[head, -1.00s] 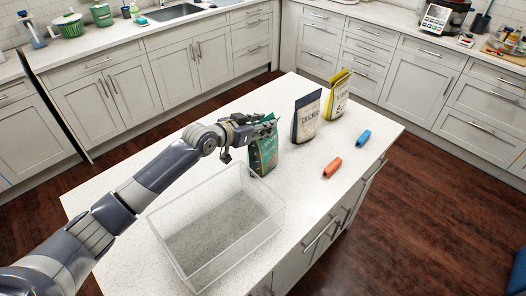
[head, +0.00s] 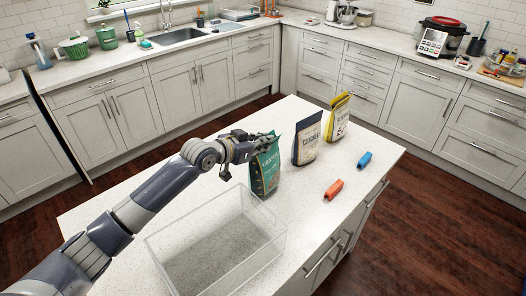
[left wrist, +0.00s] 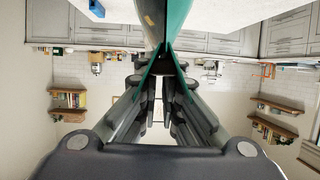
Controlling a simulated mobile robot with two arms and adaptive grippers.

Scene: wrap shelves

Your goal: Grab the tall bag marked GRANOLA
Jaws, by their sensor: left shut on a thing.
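The tall green bag marked GRANOLA (head: 265,172) stands roughly upright at the island's left-middle, just behind the clear bin. My left gripper (head: 266,143) reaches in from the left and is shut on its upper part, hiding some of the top. I cannot tell whether its base touches the counter. In the left wrist view, the two fingers (left wrist: 165,52) close together on the green bag (left wrist: 178,20), which shows only in part at the top. My right gripper is not in view.
A clear open bin (head: 215,240) stands in front of the bag. A dark blue bag (head: 306,140) and a yellow bag (head: 337,117) stand to its right. An orange item (head: 333,189) and a blue item (head: 364,159) lie near the island's right edge.

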